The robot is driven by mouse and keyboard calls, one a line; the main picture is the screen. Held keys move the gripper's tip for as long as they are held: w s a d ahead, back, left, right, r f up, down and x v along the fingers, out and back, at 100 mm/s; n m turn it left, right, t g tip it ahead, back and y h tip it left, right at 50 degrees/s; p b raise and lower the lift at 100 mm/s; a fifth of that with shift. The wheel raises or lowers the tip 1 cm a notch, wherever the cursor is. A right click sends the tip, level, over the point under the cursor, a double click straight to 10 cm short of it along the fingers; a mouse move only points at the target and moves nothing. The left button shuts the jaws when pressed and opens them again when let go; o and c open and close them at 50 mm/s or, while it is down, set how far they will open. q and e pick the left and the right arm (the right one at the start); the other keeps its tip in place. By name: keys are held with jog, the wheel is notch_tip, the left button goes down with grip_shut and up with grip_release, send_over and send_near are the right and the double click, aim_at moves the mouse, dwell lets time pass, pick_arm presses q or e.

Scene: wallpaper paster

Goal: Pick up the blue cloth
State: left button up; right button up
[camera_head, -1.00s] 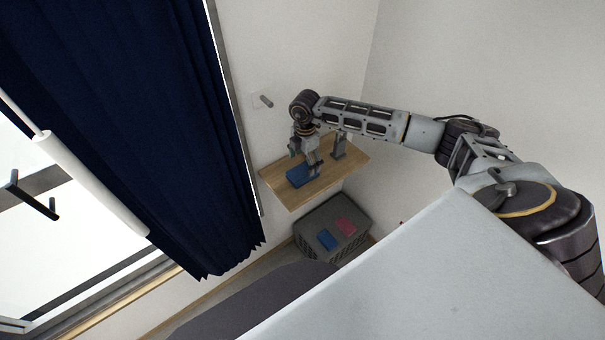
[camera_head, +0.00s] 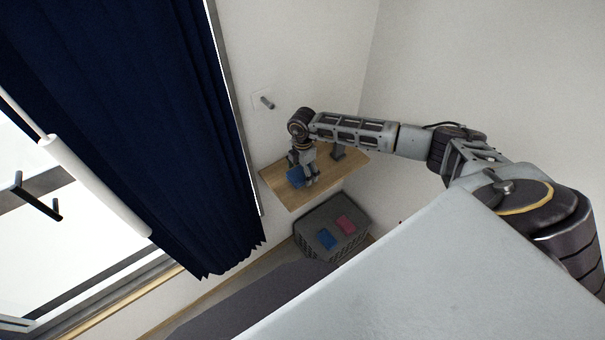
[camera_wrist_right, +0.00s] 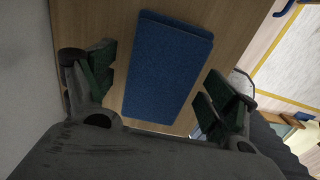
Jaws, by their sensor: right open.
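The blue cloth (camera_head: 296,178) lies folded on a wooden wall shelf (camera_head: 279,188). In the right wrist view the blue cloth (camera_wrist_right: 168,68) is a flat dark-blue rectangle on the wood, lying between my two spread fingers with a gap on each side. My right gripper (camera_head: 310,182) is over the shelf, right at the cloth, and partly covers it in the head view. The right gripper (camera_wrist_right: 160,95) is open and holds nothing. How far the fingertips are above the shelf is hard to tell. My left gripper is not in view.
A dark blue curtain (camera_head: 130,120) hangs at the left. A small peg (camera_head: 267,103) sticks out of the wall above the shelf.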

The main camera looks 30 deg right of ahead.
jog(key=shift+f, duration=0.15)
dwell(0.3)
jog(key=c, duration=1.1)
jog(key=shift+r+b, duration=0.6)
jog(key=shift+r, duration=4.4)
jog(key=o, duration=0.3)
jog(key=c, duration=0.3)
jog(key=shift+c, duration=0.2)
